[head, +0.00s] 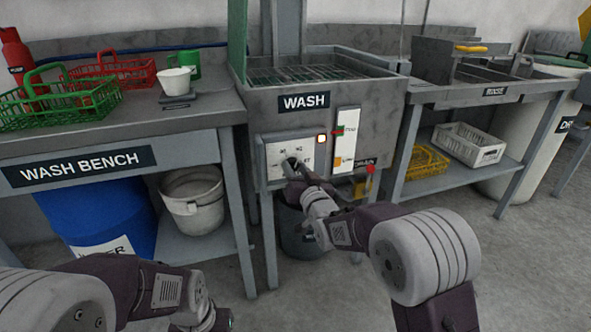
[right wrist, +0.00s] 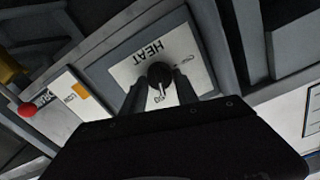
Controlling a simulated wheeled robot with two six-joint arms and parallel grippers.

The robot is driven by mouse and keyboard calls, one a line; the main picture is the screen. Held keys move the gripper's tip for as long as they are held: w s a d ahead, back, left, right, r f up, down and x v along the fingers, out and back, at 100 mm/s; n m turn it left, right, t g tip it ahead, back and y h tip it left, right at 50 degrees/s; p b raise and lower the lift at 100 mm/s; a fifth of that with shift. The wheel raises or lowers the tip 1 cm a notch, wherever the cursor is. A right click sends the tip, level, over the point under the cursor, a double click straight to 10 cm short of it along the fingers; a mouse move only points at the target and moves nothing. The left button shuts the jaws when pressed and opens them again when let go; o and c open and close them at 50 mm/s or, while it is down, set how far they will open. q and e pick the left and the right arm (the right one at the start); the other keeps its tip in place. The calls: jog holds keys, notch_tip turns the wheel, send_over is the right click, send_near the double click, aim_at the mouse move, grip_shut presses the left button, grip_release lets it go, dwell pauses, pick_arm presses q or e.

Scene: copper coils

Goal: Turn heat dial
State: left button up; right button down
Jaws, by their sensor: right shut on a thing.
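The heat dial (right wrist: 160,72) is a dark round knob with a pale pointer, on a white plate (right wrist: 135,68) marked HEAT in the right wrist view. My right gripper (right wrist: 158,88) is shut on the dial, with one finger on each side. In the head view, my right gripper (head: 294,166) reaches the white dial plate (head: 274,152) on the front of the WASH station (head: 377,92) and hides most of the dial. My left arm lies low at the left; its gripper (head: 222,320) is partly cut off by the bottom edge, and its jaws cannot be made out.
Right of the dial plate are a lit orange lamp (head: 321,139), a white level panel (head: 346,140) and a red knob (head: 371,168). The wash bench (head: 120,125) with baskets stands left, a rinse bench (head: 490,88) right. A dark bucket (head: 297,232) is below.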

jog(key=m, duration=0.7)
jog(key=shift+f, duration=0.15)
jog(key=m, duration=0.4)
jog(key=shift+p, duration=0.3)
jog(key=shift+m, duration=1.8)
jog(key=shift+f, duration=0.1)
jog(key=c, duration=0.9)
grip_release()
jog(key=shift+c, duration=0.2)
